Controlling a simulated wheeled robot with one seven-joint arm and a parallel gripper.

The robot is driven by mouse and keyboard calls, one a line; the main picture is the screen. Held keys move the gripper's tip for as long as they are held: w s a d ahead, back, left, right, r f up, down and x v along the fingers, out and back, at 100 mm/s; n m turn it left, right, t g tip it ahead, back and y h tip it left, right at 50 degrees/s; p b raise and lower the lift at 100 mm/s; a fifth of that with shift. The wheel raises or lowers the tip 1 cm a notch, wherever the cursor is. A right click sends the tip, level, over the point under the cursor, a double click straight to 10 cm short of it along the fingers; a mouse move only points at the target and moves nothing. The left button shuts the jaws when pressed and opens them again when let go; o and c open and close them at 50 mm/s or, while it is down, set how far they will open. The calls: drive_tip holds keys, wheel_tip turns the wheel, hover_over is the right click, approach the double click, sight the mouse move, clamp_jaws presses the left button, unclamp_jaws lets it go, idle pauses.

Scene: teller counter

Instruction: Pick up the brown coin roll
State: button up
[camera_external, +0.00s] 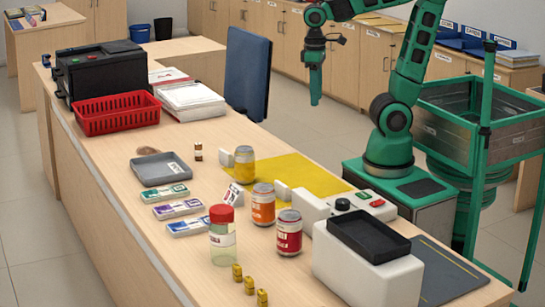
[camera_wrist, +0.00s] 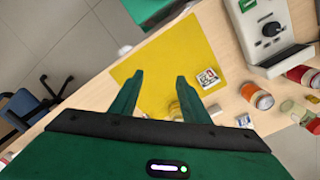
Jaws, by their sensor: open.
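A small brown coin roll (camera_external: 198,152) with a pale band stands upright on the counter (camera_external: 130,139), just right of the grey tray (camera_external: 163,167). I cannot make it out in the wrist view. My gripper (camera_external: 315,96) hangs in the air beyond the counter's far side, well above and to the right of the roll. In the wrist view my gripper (camera_wrist: 153,64) has its two green fingers spread apart with nothing between them, over the yellow mat (camera_wrist: 176,55).
Several jars and cans, such as an orange can (camera_external: 263,205) and a red-capped jar (camera_external: 222,240), stand at the front. Several yellow rolls (camera_external: 249,285) are nearby. A red basket (camera_external: 117,113) and a blue chair (camera_external: 247,73) are farther back.

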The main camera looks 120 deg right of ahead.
drive_tip(key=w+d+f+m+t+y, duration=0.1)
drive_tip(key=w+d+f+m+y, duration=0.15)
drive_tip(key=w+d, duration=0.4)
drive_tip(key=w+d+f+m+y, duration=0.1)
drive_tip(key=w+d+f+m, duration=0.2)
drive_tip(key=w, duration=0.7)
drive_tip(key=w+d+f+m+t+y, duration=0.1)
drive_tip(key=w+d+m+y, duration=0.1)
drive_tip(key=w+d+m, duration=0.45)
drive_tip(key=s+d+r+m+t+y, duration=0.1)
drive_tip(key=d+r+m+t+y, duration=0.25)
drive_tip(key=d, duration=0.75)
drive_tip(key=s+d+r+m+t, duration=0.2)
drive_tip(key=d+m+t, duration=0.3)
drive_tip(key=d, duration=0.5)
approach(199, 160)
drive_tip(key=shift+n, duration=0.35)
drive_tip(key=r, duration=0.1)
drive_tip(key=d+r, duration=0.1)
drive_tip(key=r, duration=0.1)
drive_tip(key=s+r, duration=0.1)
drive_tip(key=r, duration=0.1)
drive_tip(key=shift+d, duration=0.2)
drive_tip(key=x, duration=0.4)
drive_tip(key=shift+w+f, duration=0.1)
drive_tip(key=shift+f, duration=0.25)
drive_tip(key=shift+h, duration=0.3)
drive_tip(key=shift+x, duration=3.25)
drive_tip(key=shift+r, duration=0.2)
